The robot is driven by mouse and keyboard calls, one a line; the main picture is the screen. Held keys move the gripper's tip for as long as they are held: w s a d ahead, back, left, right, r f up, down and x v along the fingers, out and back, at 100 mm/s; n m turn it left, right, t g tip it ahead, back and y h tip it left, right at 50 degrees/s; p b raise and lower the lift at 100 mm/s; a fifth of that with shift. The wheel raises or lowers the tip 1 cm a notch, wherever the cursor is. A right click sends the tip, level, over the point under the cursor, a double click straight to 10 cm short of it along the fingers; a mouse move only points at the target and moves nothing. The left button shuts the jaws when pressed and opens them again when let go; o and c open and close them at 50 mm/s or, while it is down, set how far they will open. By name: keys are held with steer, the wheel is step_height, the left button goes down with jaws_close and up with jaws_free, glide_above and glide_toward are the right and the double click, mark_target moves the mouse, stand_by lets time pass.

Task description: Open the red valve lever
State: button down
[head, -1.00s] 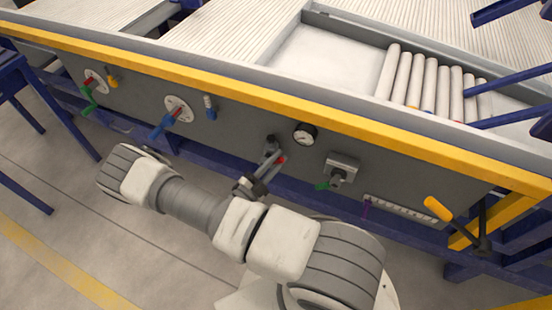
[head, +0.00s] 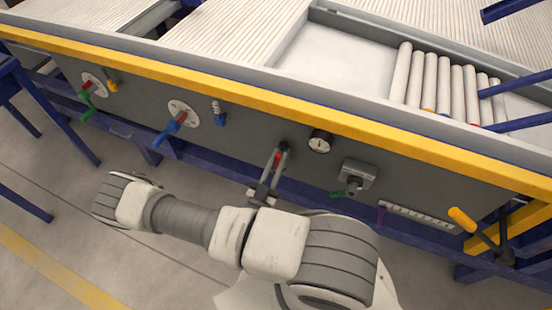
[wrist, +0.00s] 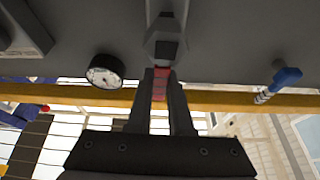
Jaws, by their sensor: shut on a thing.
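The red valve lever (head: 277,159) hangs below its dark grey valve body (head: 284,146) on the grey side panel. Only a short red part shows; the rest is hidden by the fingers. My gripper (head: 271,170) reaches up to it from below, its two dark fingers on either side of the red. In the wrist view the red lever (wrist: 160,84) lies between the fingers of my gripper (wrist: 160,97), which are shut on it. The valve body (wrist: 166,35) is just beyond the fingertips there.
A round gauge (head: 320,141) and a grey box with a green handle (head: 352,188) are to the right. Blue valves (head: 172,127) and a green-handled valve (head: 88,98) are to the left. A yellow rail (head: 230,98) runs above the panel.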

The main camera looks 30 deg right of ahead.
steer(key=shift+w+a+n+t+y, duration=0.15)
steer(key=shift+n+t+y, duration=0.15)
steer(key=shift+n, duration=0.3)
steer(key=c, duration=0.8)
jaws_free()
